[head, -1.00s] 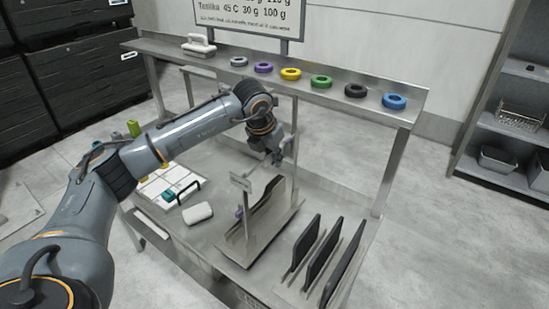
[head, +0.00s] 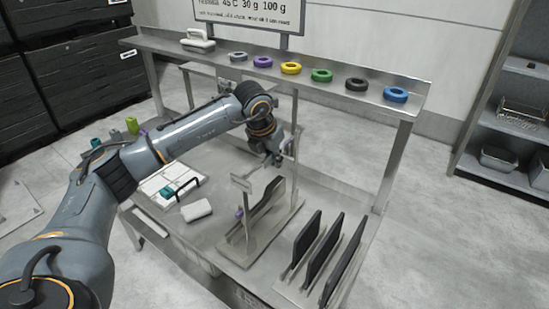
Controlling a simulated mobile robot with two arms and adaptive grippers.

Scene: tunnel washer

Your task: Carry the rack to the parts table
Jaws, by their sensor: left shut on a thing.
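The rack (head: 262,232) is a metal stand with a flat base, two upright posts and a bar across the top. It is over the middle of the steel table (head: 212,231) and holds dark flat plates (head: 266,203). A small purple piece (head: 239,213) shows at its near post. My left gripper (head: 275,159) is at the rack's top bar, towards the far post, and is shut on it. The fingertips are small and partly hidden. I cannot tell whether the rack's base touches the table. My right gripper is not in view.
A second holder with dark upright plates (head: 335,252) stands close to the rack's right. A white block (head: 196,210) and a white tray (head: 172,183) lie to its left. A shelf (head: 216,63) with several coloured rings runs behind. Grey floor is clear at right.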

